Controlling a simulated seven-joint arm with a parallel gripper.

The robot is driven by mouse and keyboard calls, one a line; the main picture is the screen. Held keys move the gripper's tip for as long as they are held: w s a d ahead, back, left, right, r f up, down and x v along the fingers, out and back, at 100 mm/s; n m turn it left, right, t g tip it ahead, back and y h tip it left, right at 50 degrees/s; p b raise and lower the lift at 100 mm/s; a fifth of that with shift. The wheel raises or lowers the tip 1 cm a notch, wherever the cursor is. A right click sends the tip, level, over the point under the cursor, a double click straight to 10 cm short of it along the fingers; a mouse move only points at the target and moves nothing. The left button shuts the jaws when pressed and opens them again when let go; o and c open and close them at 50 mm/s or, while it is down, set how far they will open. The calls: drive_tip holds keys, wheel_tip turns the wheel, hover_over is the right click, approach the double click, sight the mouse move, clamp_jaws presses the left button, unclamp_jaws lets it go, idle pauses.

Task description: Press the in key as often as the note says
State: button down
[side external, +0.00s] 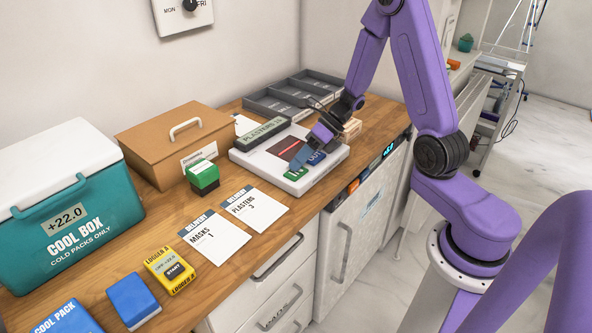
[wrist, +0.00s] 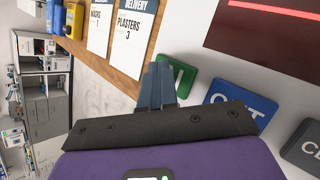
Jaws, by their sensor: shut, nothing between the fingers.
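A white device (side external: 256,163) on the counter has a dark screen (side external: 283,148) with a red line. It has a green key (side external: 290,175), a blue OUT key (side external: 316,158) and a grey key (wrist: 305,150), partly cut off. The green key (wrist: 184,80) is partly hidden by my fingers in the wrist view. My gripper (side external: 294,168) is shut and empty, its tips at the green key; I cannot tell whether they press it. One delivery note (side external: 254,207) reads "PLASTERS 3", the other (side external: 214,238) "MASKS 1".
A green-and-black stamp-like block (side external: 203,177), a brown case (side external: 165,150), a teal cool box (side external: 70,225), a yellow logger (side external: 169,270) and blue packs (side external: 133,300) stand left. Grey trays (side external: 290,95) are behind.

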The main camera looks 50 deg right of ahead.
drive_tip(key=shift+r, duration=0.95)
drive_tip(key=shift+r, duration=2.5)
idle(0.8)
drive_tip(key=shift+r, duration=1.9)
drive_tip(key=shift+f, duration=0.15)
drive_tip(key=shift+f, duration=4.25)
